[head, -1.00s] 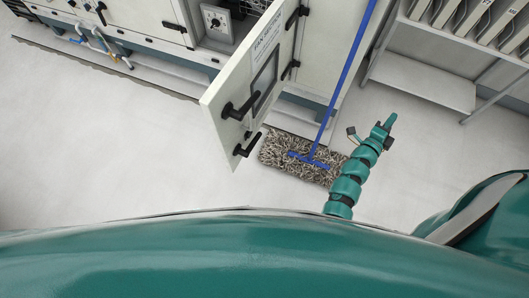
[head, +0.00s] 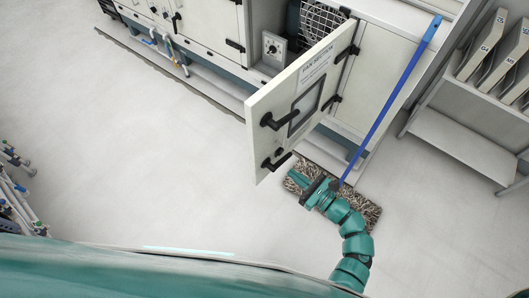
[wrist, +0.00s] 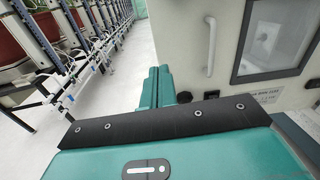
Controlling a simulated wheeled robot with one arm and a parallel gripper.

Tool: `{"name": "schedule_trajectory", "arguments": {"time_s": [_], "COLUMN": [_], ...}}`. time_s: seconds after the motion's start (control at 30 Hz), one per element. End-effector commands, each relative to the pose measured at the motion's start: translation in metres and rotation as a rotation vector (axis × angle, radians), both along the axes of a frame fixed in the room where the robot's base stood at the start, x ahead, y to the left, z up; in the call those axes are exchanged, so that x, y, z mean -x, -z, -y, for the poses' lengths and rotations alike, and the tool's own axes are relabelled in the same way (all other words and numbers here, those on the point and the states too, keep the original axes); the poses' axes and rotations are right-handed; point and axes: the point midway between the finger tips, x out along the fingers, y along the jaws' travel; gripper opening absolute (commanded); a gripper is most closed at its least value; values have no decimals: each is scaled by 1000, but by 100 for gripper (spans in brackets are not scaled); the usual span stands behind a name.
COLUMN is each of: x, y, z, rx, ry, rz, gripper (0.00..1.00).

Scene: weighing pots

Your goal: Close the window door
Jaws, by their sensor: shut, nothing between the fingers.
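The window door (head: 312,88) is a pale hinged panel with a small dark-framed window (head: 306,106), a "FAN SECTION" label and black handles (head: 280,118). It stands swung open from the cabinet, its free edge toward the lower left. My gripper (head: 293,177) is shut and empty, just right of and below the door's lower handle in the head view. Contact with the door does not show. In the wrist view my closed fingers (wrist: 155,86) point forward, left of a pale panel with a window (wrist: 275,40) and a light vertical handle; I cannot tell whether this is the same door.
A mop head (head: 362,209) lies on the floor under my gripper, its blue handle (head: 385,110) leaning right of the door. A shelf (head: 460,145) stands at right. Pipes (head: 20,195) are at far left. Rows of pots (wrist: 60,30) show in the wrist view. The left floor is clear.

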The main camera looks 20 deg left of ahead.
Motion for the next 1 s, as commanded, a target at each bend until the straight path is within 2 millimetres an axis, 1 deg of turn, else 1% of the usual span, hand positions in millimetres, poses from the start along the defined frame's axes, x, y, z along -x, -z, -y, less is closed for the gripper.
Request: {"name": "schedule_trajectory", "arguments": {"time_s": [0.03, 0.17, 0.27, 0.37, 0.7, 0.8, 1.0], "x": [3, 0, -4, -10, -40, -46, -56], "y": [0, 0, -1, -1, -2, -1, -1], "z": [-2, -6, -15, -29, -89, -104, -122], "rx": [-13, -24, -25, -25, -22, -23, -22], "ry": [-14, -11, -13, -14, -10, -12, -6], "rz": [-25, -52, -51, -51, -47, -51, -47], "gripper": [0, 0, 0, 0, 0, 0, 0]}}
